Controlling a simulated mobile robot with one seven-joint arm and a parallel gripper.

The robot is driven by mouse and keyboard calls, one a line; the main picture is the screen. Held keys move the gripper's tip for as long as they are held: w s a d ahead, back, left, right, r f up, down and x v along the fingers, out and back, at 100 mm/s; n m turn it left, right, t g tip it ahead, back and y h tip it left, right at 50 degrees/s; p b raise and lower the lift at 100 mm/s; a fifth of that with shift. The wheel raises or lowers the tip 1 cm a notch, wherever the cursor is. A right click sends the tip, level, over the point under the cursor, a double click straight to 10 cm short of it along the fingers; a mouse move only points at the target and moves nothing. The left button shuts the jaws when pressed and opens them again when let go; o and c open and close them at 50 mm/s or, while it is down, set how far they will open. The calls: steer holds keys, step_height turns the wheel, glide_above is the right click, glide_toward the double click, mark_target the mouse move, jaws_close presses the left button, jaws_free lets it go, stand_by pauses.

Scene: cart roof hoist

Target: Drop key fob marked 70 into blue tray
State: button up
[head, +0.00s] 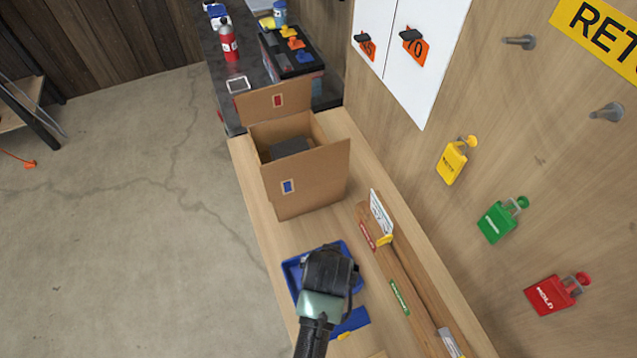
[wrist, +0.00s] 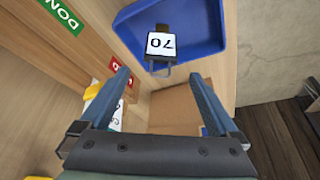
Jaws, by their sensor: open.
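The blue tray (head: 291,272) sits on the wooden bench in the head view, with my gripper (head: 328,268) above it and covering much of it. In the wrist view the blue tray (wrist: 205,45) fills the upper part. A black key fob with a white label reading 70 (wrist: 162,46) shows against the tray, near its lower edge in the picture. My gripper (wrist: 158,74) is open, with its two blue-grey fingers apart and nothing held between them. The fob lies beyond the fingertips; I cannot tell whether it rests on the tray floor. It is hidden in the head view.
An open cardboard box (head: 310,185) stands beyond the tray. A wooden rail (head: 398,278) with a card and coloured labels runs to the right. Yellow (head: 452,162), green (head: 497,222) and red (head: 550,295) tags hang on the wall. Open floor lies left.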

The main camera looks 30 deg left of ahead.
steer(key=b+v, duration=0.1)
steer(key=v, duration=0.9)
steer(key=shift+r, duration=0.2)
steer(key=w+d+r+m+t+b, duration=0.1)
steer(key=w+d+r+t+b, duration=0.1)
steer(key=w+r+t, duration=0.8)
steer(key=w+d+r+m+t+b, duration=0.15)
steer(key=w+r, duration=0.45)
steer(key=r, duration=1)
steer(key=s+d+r+t, duration=0.2)
steer(key=s+r+t, duration=0.1)
steer(key=r, duration=0.6)
steer(key=s+d+r+m+t+h+b, duration=0.1)
steer(key=s+r+t, duration=0.3)
steer(key=r, duration=0.6)
steer(key=s+d+r+m+t+b, duration=0.1)
steer(key=s+d+r+t, duration=0.3)
steer(key=r, duration=0.5)
steer(key=shift+s+r+t+h, duration=0.15)
steer(key=shift+r+t+h, duration=0.1)
steer(key=shift+t+h, duration=0.15)
